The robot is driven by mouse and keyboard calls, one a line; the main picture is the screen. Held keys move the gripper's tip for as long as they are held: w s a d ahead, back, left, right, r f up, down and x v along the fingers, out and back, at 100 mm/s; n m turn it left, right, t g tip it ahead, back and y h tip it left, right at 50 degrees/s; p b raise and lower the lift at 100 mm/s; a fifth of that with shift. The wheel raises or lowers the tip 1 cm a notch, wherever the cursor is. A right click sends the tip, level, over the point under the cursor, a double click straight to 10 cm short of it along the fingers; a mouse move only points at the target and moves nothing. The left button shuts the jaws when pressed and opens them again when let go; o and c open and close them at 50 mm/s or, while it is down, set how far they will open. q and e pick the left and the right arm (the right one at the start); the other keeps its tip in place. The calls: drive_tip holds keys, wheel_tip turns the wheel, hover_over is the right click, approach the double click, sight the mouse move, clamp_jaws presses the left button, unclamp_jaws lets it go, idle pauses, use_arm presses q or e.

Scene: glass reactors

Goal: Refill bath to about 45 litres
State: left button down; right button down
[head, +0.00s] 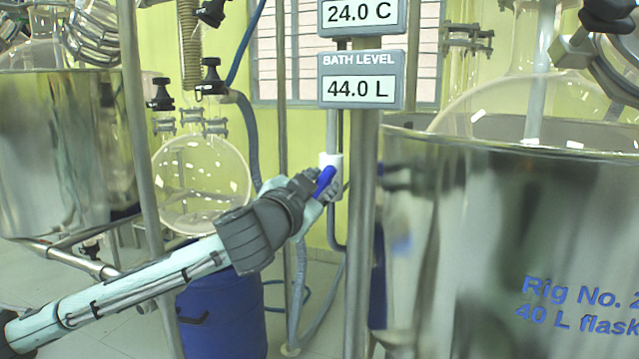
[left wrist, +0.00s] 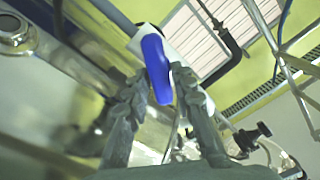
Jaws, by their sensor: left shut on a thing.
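The bath level display (head: 361,79) reads 44.0 L on a post in the middle of the head view. The steel bath (head: 500,230) of Rig No. 2 stands at the right, with glass inside it. A blue valve lever (head: 325,181) sits on a white valve body (head: 331,160) on a pipe beside the post. My left gripper (head: 318,187) is shut on the blue lever. In the left wrist view the blue lever (left wrist: 157,68) shows between the two fingers (left wrist: 160,100), with the white valve body (left wrist: 185,45) behind it. My right gripper is not in view.
A temperature display (head: 361,14) reads 24.0 C above the level display. Another steel bath (head: 60,150) stands at the left. A round glass flask (head: 200,185) and a blue drum (head: 225,315) are behind my left arm. Steel posts stand close around the arm.

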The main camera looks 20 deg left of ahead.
use_arm(q)
drive_tip(key=shift+m, duration=1.5)
drive_tip(key=m, duration=0.4)
drive_tip(key=shift+d+f, duration=0.15)
drive_tip(key=shift+f, duration=0.05)
drive_tip(key=shift+f+m, duration=0.1)
drive_tip(key=shift+m, duration=1.9)
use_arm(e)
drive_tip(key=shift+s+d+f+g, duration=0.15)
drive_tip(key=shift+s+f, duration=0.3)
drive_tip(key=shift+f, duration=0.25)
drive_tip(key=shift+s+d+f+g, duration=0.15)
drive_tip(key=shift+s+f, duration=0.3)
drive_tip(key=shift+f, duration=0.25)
use_arm(q)
drive_tip(key=c, duration=1.4)
unclamp_jaws()
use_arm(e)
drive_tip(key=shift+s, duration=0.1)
use_arm(q)
drive_tip(key=shift+s, duration=0.1)
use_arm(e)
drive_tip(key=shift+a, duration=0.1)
